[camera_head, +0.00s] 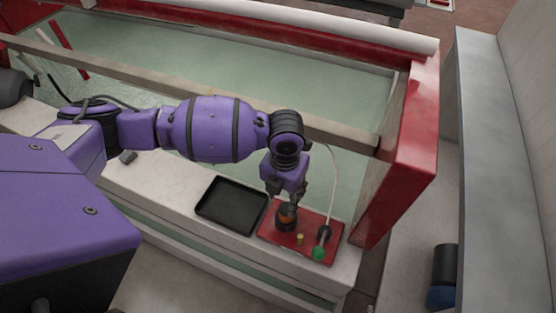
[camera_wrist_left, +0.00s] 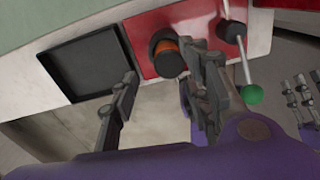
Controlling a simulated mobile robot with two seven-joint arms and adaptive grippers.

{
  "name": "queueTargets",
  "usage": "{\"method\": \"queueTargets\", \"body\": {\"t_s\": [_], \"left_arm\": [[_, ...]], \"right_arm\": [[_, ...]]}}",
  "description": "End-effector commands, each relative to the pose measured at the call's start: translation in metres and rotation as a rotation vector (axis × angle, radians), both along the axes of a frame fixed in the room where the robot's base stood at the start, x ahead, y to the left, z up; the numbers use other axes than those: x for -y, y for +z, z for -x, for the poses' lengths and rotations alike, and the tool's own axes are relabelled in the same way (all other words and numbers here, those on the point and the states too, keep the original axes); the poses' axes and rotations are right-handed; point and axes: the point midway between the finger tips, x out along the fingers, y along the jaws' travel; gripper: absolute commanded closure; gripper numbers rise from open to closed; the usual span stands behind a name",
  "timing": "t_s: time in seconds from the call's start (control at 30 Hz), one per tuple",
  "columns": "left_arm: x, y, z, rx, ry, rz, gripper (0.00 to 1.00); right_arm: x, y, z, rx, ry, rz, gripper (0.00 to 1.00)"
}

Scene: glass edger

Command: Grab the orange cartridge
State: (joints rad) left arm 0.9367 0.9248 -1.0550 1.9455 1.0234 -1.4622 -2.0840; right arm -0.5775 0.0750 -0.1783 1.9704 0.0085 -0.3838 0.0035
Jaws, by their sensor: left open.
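The orange cartridge (camera_head: 285,219) is a short dark cylinder with an orange band. It sits on the red panel (camera_head: 272,237) of the white ledge. It also shows in the left wrist view (camera_wrist_left: 167,62), near the top middle. My left gripper (camera_head: 291,203) is open above the cartridge in the head view and partly hides it. In the left wrist view, the cartridge appears beyond and between the two fingers, closer to the right one. Contact cannot be told. What seems to be my right gripper (camera_wrist_left: 301,97) shows at the right edge of the left wrist view.
A black tray (camera_head: 231,206) lies on the ledge left of the panel. On the panel, a lever with a green knob (camera_head: 318,253) and a small yellow button (camera_head: 300,239) stand right of the cartridge. A red post (camera_head: 404,150) rises behind to the right.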

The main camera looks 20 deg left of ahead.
Motion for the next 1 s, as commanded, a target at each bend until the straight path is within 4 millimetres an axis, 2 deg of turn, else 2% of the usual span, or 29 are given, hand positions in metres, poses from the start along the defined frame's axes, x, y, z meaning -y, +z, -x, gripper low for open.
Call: {"method": "queueTargets", "body": {"t_s": [0.2, 0.37, 0.5, 0.6, 0.83, 0.87, 1.0], "left_arm": [[0.002, -0.024, 0.0, -0.001, 0.001, 0.001, 0.56], [0.004, -0.045, -0.003, -0.001, 0.002, 0.001, 0.56], [0.005, -0.066, -0.003, -0.001, 0.002, 0.0, 0.56], [0.004, -0.074, -0.004, 0.0, 0.002, -0.001, 0.56], [0.004, -0.076, -0.004, 0.0, 0.001, -0.001, 0.56], [0.004, -0.076, -0.004, 0.0, 0.001, -0.001, 0.58], [0.004, -0.076, -0.003, 0.0, 0.001, -0.001, 0.76]], "right_arm": [[0.003, -0.014, 0.02, -0.043, -0.003, 0.005, 0.6], [0.008, -0.015, 0.029, -0.057, 0.003, 0.013, 0.6], [0.009, -0.012, 0.026, -0.051, 0.008, 0.017, 0.6], [0.007, -0.009, 0.02, -0.039, 0.01, 0.015, 0.6], [0.004, -0.006, 0.01, -0.023, 0.01, 0.009, 0.6], [0.003, -0.006, 0.01, -0.022, 0.009, 0.008, 0.6], [0.002, -0.006, 0.01, -0.022, 0.005, 0.004, 0.6]]}}
